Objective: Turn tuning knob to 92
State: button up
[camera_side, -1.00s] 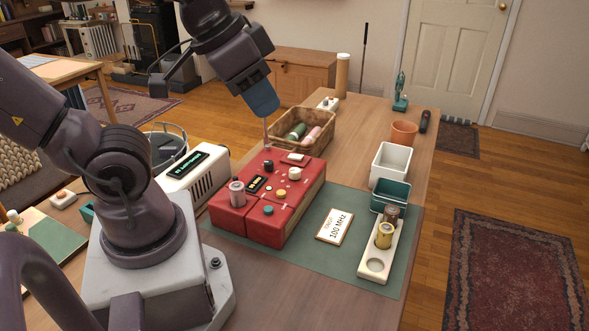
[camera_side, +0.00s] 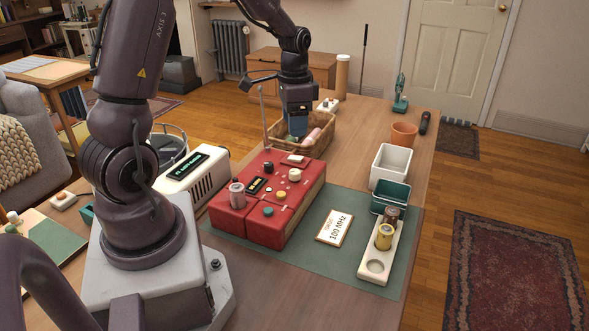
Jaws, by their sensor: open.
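The red radio-like box (camera_side: 240,224) sits on a green mat (camera_side: 338,262). On its top are a black knob (camera_side: 268,167), a white knob (camera_side: 295,175), a yellow knob (camera_side: 282,196), a teal knob (camera_side: 268,211) and a small dark display (camera_side: 256,185). I cannot tell which knob is the tuning one, and the display is too small to read. A card (camera_side: 334,228) beside the box reads "100 MHz". My gripper (camera_side: 297,136) points down over the wicker basket, behind the box and apart from its knobs. Its jaws are open, with nothing visibly held.
A thin antenna (camera_side: 264,118) rises from the box's far side, left of my gripper. The wicker basket (camera_side: 322,143) holds rolled items. A grey cylinder (camera_side: 236,194) stands on the box's near left. White and teal bins (camera_side: 389,165) and a cream battery holder (camera_side: 374,277) stand right.

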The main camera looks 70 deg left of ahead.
aim_at(295, 171)
jog(key=shift+m, duration=0.3)
notch_tip(295, 171, down, 13)
jog(key=shift+r, duration=0.1)
jog(key=c, duration=0.9)
